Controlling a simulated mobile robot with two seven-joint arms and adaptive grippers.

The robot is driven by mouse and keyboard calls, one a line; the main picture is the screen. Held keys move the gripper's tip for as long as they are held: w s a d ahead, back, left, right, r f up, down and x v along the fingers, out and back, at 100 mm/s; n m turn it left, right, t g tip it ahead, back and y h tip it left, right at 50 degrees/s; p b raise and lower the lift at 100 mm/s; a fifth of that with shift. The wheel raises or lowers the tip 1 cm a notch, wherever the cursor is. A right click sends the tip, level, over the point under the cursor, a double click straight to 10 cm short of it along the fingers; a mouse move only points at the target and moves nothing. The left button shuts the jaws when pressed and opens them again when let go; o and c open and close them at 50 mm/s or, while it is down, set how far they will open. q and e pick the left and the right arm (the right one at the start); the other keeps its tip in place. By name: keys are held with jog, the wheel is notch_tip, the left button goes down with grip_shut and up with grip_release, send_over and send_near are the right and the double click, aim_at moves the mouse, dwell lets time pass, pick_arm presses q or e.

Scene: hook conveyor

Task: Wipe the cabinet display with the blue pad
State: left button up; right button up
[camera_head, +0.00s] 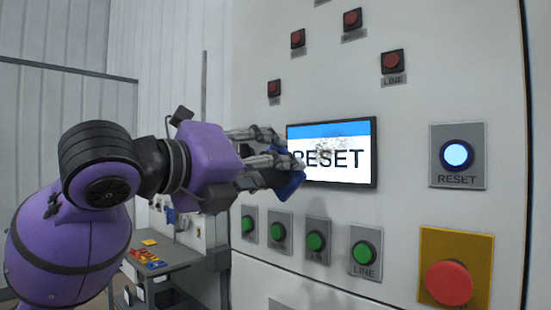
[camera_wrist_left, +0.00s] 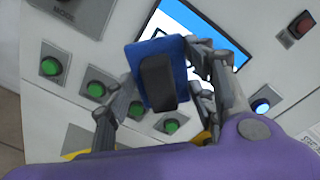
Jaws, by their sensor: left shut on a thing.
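The cabinet display (camera_head: 350,165) is a dark-framed screen with a blue top band and the word RESET on white. A grey smudge shows on its upper middle. My left gripper (camera_head: 276,160) is at the display's left edge and covers part of it. It is shut on the blue pad (camera_head: 289,186), of which only a blue part shows in the head view. In the left wrist view the pad (camera_wrist_left: 157,72) has a dark handle between the fingers, with the display (camera_wrist_left: 210,35) behind it. I cannot tell whether the pad touches the screen. My right gripper is not in view.
Green buttons (camera_head: 316,242) line the cabinet below the display, and red buttons (camera_head: 392,61) sit above. A lit blue RESET button (camera_head: 457,155) and a red emergency button (camera_head: 449,283) are on the right. A table (camera_head: 180,254) with small coloured items stands at lower left.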

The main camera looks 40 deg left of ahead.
aim_at(280, 152)
pick_arm(q)
jog(key=shift+s+d+r+t, duration=0.15)
jog(key=shift+s+r, duration=0.1)
jog(key=shift+r, duration=0.35)
jog(key=shift+s+d+r+t, duration=0.1)
jog(key=shift+s+r+t, duration=0.1)
jog(key=shift+r, duration=0.55)
jog(key=shift+w+b, duration=0.3)
jog(key=shift+w, duration=0.3)
jog(key=w, duration=0.2)
jog(key=shift+w+d, duration=0.15)
jog(key=shift+w, duration=0.2)
jog(key=shift+w+b, duration=0.3)
jog(key=shift+w, duration=0.45)
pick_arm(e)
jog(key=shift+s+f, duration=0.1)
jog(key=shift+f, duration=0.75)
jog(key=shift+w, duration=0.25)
pick_arm(q)
jog(key=shift+w+d+p, duration=0.1)
jog(key=shift+w+p, duration=0.2)
jog(key=shift+w, duration=0.7)
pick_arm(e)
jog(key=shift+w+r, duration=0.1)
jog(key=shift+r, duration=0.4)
pick_arm(q)
jog(key=shift+d, duration=0.1)
